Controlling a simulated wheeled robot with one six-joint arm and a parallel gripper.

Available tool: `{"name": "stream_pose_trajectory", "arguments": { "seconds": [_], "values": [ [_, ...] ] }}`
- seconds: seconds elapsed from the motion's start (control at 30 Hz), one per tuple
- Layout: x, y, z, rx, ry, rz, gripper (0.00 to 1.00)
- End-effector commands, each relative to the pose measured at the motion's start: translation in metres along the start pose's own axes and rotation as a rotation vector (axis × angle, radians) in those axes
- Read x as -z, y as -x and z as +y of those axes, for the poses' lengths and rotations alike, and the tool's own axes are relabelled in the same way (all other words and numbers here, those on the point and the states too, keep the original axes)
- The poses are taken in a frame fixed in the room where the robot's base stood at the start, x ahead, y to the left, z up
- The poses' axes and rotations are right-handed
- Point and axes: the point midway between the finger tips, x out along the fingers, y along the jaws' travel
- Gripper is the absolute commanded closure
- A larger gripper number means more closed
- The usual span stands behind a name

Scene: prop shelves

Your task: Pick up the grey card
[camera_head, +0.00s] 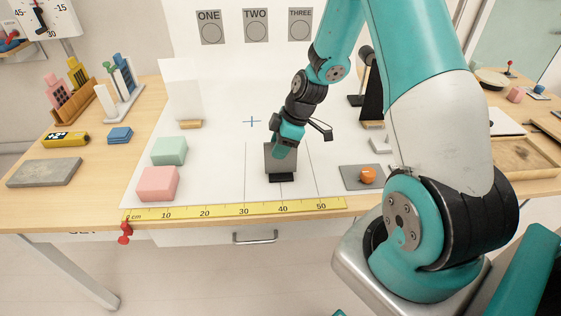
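A grey card (271,163) stands upright in a small black holder (281,177) on the white sheet, just behind the yellow ruler. My gripper (284,148) reaches down to the card's upper part from behind and above, overlapping it in the picture. The fingertips are small and partly merge with the card, so I cannot tell whether they touch it or how far apart they are.
A yellow ruler (235,210) runs along the front edge. Pink (158,184) and green (169,151) blocks sit left. A grey plate (350,184) with an orange object (367,175) lies right. A white upright panel (181,90) stands behind.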

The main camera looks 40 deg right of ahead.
Motion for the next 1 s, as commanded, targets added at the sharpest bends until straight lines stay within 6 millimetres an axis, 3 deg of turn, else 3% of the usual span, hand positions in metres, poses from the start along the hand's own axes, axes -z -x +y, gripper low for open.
{"name": "stream_pose_trajectory", "arguments": {
  "seconds": [0.13,1.0],
  "values": [
    [0.0001,-0.0101,-0.0002,0.000,0.001,0.000,0.62],
    [-0.0020,-0.0147,-0.0002,0.000,0.000,0.000,0.62]
  ]
}}
